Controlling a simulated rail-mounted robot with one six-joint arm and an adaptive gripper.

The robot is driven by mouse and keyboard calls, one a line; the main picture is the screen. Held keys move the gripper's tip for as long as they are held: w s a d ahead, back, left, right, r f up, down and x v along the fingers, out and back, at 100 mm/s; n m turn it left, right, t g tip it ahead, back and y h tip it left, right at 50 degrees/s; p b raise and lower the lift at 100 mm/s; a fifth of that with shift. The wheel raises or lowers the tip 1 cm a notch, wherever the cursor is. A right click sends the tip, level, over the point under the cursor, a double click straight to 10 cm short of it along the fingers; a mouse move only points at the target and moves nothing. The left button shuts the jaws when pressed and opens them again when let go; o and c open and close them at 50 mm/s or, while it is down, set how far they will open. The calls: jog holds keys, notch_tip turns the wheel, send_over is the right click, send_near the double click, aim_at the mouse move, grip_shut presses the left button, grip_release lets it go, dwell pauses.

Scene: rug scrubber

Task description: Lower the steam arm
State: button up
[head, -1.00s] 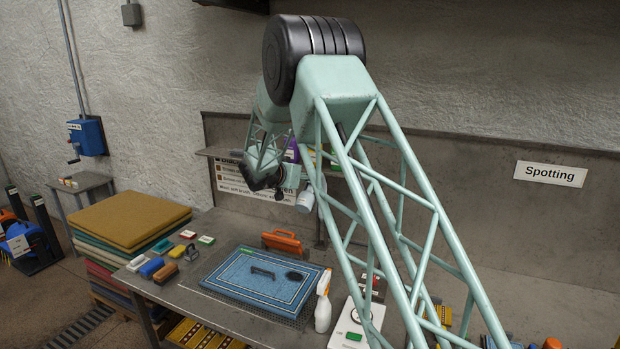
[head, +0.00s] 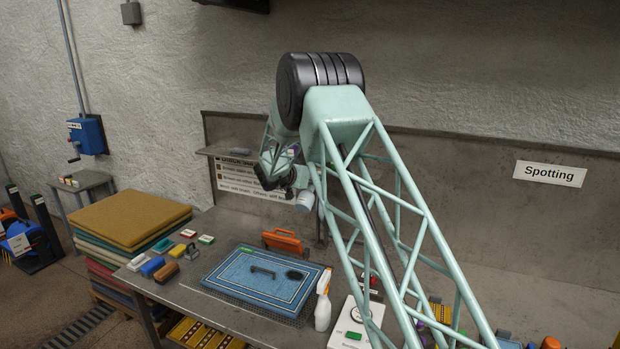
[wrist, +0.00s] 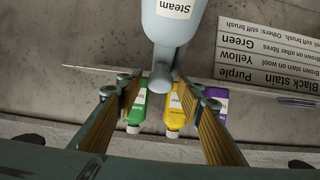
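The steam arm (wrist: 172,30) is a pale grey-blue cylinder labelled "Steam", at the top middle of the wrist view. A narrower rounded end (wrist: 161,82) hangs from it between the lines of my fingers. In the head view its pale end (head: 305,200) shows in front of the back panel, just right of my gripper (head: 284,187). In the wrist view my gripper (wrist: 160,92) is open, with its two ribbed pads wide apart and nothing clasped. I cannot tell whether the rounded end lies fully between the fingertips. My own arm hides part of the steam arm in the head view.
Green (wrist: 137,110), yellow (wrist: 174,108) and purple (wrist: 220,102) bottles stand behind the steam arm. A stain chart (wrist: 265,65) is on the panel. Below, the bench holds a blue rug (head: 262,290), a spray bottle (head: 323,305) and several brushes.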

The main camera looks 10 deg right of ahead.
jog(key=c, duration=1.1)
jog(key=shift+s+f+b, duration=0.15)
jog(key=shift+b, duration=0.15)
